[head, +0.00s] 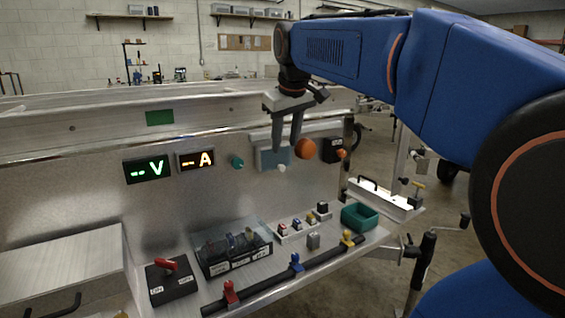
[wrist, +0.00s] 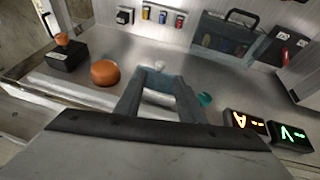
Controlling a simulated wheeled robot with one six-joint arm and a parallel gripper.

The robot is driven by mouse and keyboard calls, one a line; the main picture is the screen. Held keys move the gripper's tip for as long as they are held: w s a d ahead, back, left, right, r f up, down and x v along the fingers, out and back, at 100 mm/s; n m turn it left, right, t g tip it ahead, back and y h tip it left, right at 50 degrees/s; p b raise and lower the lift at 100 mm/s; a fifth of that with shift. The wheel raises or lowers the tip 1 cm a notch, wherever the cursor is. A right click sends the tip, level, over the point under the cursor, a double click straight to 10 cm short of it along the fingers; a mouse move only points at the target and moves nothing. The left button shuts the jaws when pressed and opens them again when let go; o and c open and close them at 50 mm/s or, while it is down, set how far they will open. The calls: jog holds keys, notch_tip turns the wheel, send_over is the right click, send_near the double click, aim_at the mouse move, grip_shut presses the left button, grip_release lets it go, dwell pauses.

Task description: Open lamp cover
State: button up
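A blue-grey, see-through panel (head: 273,159), which looks like the lamp cover, sits on the upright metal face with a small white knob (head: 282,168) at its lower edge. In the wrist view the white knob (wrist: 160,65) shows just beyond my fingertips. My gripper (head: 284,145) points down in front of the panel, hiding part of it. Its two fingers stand apart with nothing visibly held between them; the wrist view also shows the gripper (wrist: 157,78) open. I cannot tell whether a finger touches the panel.
An orange round knob (head: 306,149) is close right of my fingers. A black box with an orange knob (head: 334,149) is farther right. A teal knob (head: 237,161) and lit displays (head: 147,169) are left. A clear-covered switch box (head: 233,249) and a green tray (head: 360,217) stand below.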

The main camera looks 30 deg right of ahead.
aim_at(283, 161)
jog(key=x, duration=0.8)
jog(key=shift+w+f, duration=0.1)
jog(key=shift+f, duration=0.1)
jog(key=shift+d, duration=0.1)
grip_shut()
